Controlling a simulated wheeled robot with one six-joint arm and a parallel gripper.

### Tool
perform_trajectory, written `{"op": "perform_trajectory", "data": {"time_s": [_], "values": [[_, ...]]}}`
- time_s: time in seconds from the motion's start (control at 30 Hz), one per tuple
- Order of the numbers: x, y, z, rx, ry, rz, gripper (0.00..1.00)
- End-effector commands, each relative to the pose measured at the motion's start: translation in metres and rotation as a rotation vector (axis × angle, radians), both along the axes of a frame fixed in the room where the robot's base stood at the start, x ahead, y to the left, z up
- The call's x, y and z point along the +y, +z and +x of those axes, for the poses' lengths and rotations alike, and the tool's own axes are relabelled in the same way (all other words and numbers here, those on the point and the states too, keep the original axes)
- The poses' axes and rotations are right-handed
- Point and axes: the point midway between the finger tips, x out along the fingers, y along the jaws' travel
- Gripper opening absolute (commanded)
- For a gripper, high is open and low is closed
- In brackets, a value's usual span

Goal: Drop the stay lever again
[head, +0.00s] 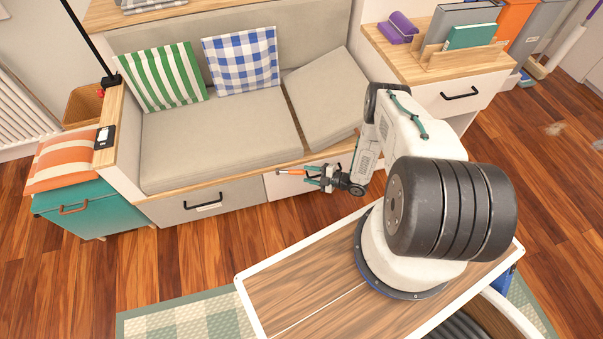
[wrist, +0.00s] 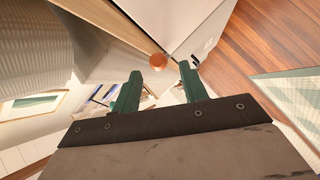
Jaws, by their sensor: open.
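The stay lever (head: 290,173) shows as a short orange rod at the front of the bench, below the right seat cushion. In the wrist view its round orange end (wrist: 155,61) lies just beyond the fingertips, nearer the left one. My gripper (head: 312,175) is open in front of the bench, with its green fingers beside the lever's right end. In the wrist view my gripper (wrist: 160,72) has nothing clamped in it. I cannot tell whether a finger touches the lever. The right seat cushion (head: 327,98) is tilted up, while the left cushion (head: 215,140) lies flat.
My arm hides part of the bench's right end. A drawer front (head: 213,201) is below the left cushion. A wooden-topped cabinet (head: 435,70) stands at right. A teal box (head: 75,208) with a striped cushion stands at left. Wood floor (head: 190,270) is clear before the bench.

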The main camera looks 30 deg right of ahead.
Motion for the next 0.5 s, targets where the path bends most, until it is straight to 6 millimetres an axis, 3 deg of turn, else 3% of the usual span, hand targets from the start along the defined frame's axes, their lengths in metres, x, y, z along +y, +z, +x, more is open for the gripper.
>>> {"op": "perform_trajectory", "data": {"time_s": [0.13,0.4,0.43,0.5], "values": [[-0.0088,0.0032,-0.01,0.0,-0.001,0.001,0.43],[-0.01,0.0038,-0.012,-0.001,0.002,0.001,0.43],[-0.0099,0.0038,-0.012,-0.001,0.002,0.001,0.41],[-0.0099,0.0038,-0.012,0.004,0.0,0.006,0.21]]}}
